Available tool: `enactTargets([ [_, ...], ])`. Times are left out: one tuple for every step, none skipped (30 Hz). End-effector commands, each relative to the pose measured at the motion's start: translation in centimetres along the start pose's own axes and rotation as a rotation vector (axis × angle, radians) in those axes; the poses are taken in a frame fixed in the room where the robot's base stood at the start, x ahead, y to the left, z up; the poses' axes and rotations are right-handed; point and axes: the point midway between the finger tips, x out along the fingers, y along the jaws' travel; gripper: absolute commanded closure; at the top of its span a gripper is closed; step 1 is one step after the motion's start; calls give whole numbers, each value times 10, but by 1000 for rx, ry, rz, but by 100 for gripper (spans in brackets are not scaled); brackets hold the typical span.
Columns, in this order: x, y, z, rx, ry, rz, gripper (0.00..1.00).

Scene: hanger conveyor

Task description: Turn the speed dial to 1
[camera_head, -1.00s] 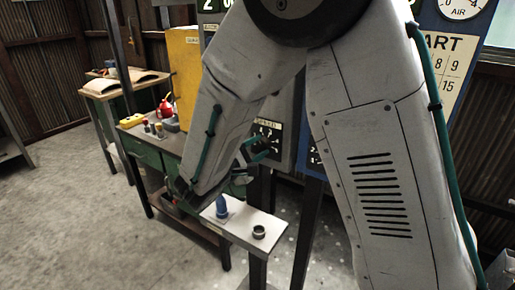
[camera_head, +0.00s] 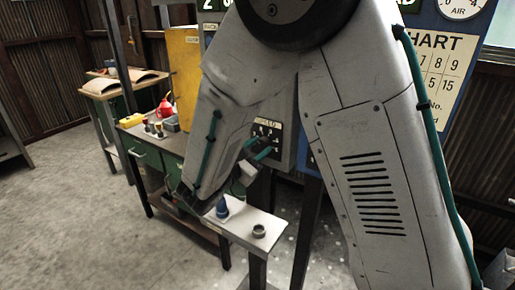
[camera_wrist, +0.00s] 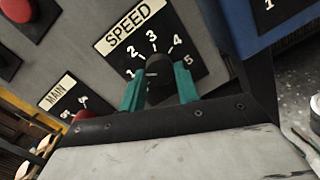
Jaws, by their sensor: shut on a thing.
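The speed dial is a black knob (camera_wrist: 159,92) on a black plate (camera_wrist: 187,33) with white numbers 1 to 5, under a white SPEED label (camera_wrist: 128,26). My gripper (camera_wrist: 160,84) has its two green fingers shut on the knob, one on each side. A short white mark on the knob points left, towards the 1. The lower part of the knob is hidden behind my gripper. In the head view my gripper (camera_head: 260,150) is at the panel, and the dial is mostly hidden behind it.
A MAIN label (camera_wrist: 57,92) and a red button (camera_wrist: 18,10) are on the same panel, to the left. A green workbench (camera_head: 145,155) stands at left.

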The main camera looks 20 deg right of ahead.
Motion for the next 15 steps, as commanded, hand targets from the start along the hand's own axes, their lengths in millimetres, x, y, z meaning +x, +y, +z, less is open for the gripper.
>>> enactTargets([
  [0, -1, 0, -30, -1, 2, 91],
  [0, -1, -1, -48, -1, 3, 91],
  [0, -1, -1, -70, -3, 4, 91],
  [0, -1, -1, -86, -3, 5, 91],
  [0, -1, -1, -101, -4, 7, 91],
  [0, -1, -1, -119, -5, 8, 91],
  [0, -1, -1, -130, -6, 9, 91],
  [0, -1, -1, -141, -6, 10, 91],
  [0, -1, -1, -154, -7, 11, 91],
  [0, -1, 0, -162, -7, 11, 91],
  [0, -1, 0, -169, -8, 12, 91],
  [0, -1, 0, -178, -8, 13, 91],
  [0, -1, 0, -184, -9, 13, 91],
  [0, -1, 0, -188, -9, 14, 91],
  [0, -1, 0, -192, -9, 14, 91],
])
